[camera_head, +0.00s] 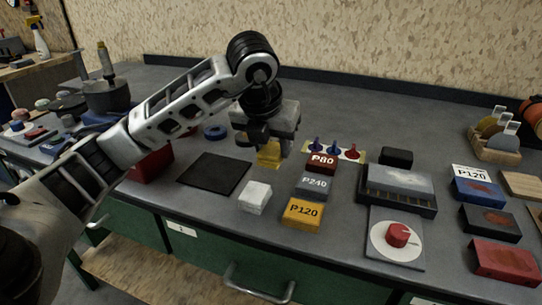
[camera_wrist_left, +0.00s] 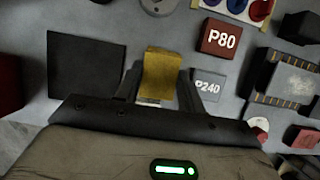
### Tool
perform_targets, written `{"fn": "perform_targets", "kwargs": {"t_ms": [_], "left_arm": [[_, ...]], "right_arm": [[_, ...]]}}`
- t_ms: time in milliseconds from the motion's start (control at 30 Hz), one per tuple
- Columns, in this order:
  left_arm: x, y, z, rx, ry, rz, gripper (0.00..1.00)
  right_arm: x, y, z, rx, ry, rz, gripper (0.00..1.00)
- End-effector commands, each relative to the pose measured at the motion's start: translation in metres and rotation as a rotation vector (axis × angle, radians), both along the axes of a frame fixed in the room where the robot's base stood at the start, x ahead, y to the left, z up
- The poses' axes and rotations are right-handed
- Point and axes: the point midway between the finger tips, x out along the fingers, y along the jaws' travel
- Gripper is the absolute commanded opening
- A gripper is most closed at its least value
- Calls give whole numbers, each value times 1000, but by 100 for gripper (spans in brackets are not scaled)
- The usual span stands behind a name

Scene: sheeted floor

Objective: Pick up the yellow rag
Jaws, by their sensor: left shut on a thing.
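The yellow rag (camera_head: 269,154) is a small folded piece of cloth under my left gripper, over the grey bench in the head view. In the left wrist view the rag (camera_wrist_left: 161,73) stands between the two fingers. My left gripper (camera_head: 267,145) points down and is shut on the rag; it also shows in the left wrist view (camera_wrist_left: 160,87). I cannot tell whether the rag touches the bench. My right gripper is in neither view.
A black square mat (camera_head: 214,174) lies left of the rag. A white block (camera_head: 256,197) stands in front. Bare bench (camera_head: 395,120) lies behind.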

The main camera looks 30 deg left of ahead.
Motion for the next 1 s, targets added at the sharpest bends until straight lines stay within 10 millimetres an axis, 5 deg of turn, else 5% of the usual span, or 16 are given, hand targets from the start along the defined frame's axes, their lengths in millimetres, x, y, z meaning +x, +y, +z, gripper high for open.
{"fn": "perform_targets", "kwargs": {"t_ms": [200, 300, 600, 1000], "left_arm": [[-38, -26, 56, 5, -9, -6, 17], [-60, -40, 67, 6, -7, -7, 17], [-99, -67, 84, 2, -4, -3, 17], [-107, -72, 85, 0, 0, -1, 17]], "right_arm": [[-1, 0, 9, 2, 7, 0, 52], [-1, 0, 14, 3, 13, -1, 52], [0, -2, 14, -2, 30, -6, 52], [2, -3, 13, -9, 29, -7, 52]]}}
